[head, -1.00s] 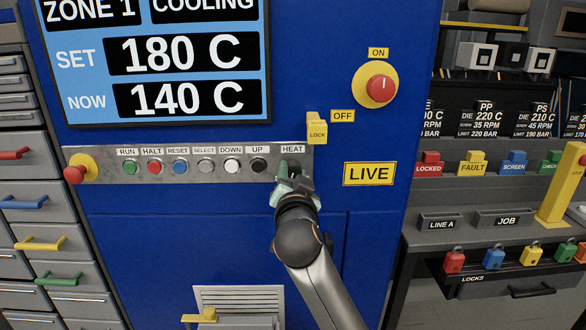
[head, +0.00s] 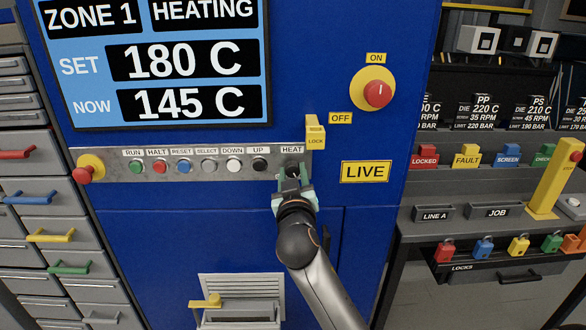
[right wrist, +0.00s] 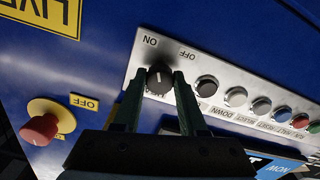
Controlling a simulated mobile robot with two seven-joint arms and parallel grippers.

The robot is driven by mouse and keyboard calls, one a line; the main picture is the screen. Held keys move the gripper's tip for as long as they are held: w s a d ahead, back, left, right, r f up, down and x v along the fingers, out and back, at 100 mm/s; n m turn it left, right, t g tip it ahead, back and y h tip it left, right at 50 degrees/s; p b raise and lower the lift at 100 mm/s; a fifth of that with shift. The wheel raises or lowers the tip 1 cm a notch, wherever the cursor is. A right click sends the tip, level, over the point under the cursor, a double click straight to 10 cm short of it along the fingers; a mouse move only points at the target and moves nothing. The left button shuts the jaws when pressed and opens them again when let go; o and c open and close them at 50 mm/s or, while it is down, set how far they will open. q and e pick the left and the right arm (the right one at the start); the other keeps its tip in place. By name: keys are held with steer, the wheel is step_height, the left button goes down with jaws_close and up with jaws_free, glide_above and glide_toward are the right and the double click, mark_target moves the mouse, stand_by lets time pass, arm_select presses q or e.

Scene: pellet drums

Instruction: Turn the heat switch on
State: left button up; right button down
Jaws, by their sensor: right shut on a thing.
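The heat switch is a black round knob (right wrist: 159,82) with a white mark, on the grey control strip under the HEAT label (head: 292,149). In the right wrist view its mark points toward the ON label (right wrist: 150,41), away from the OFF label (right wrist: 189,55). My right gripper (head: 293,178) is at the knob, with one finger on each side, shut on it; the fingers also show in the right wrist view (right wrist: 159,78). In the head view the gripper partly hides the knob. The screen (head: 165,65) reads HEATING, SET 180 C, NOW 145 C. My left gripper is not in view.
Several push buttons line the strip left of the knob, the UP button (head: 260,165) closest. A yellow lock piece (head: 315,133) sticks out just above right. A red rotary switch (head: 378,94) is higher right.

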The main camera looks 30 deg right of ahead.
steer(key=shift+n, duration=0.3)
steer(key=shift+c, duration=2.3)
jaws_free()
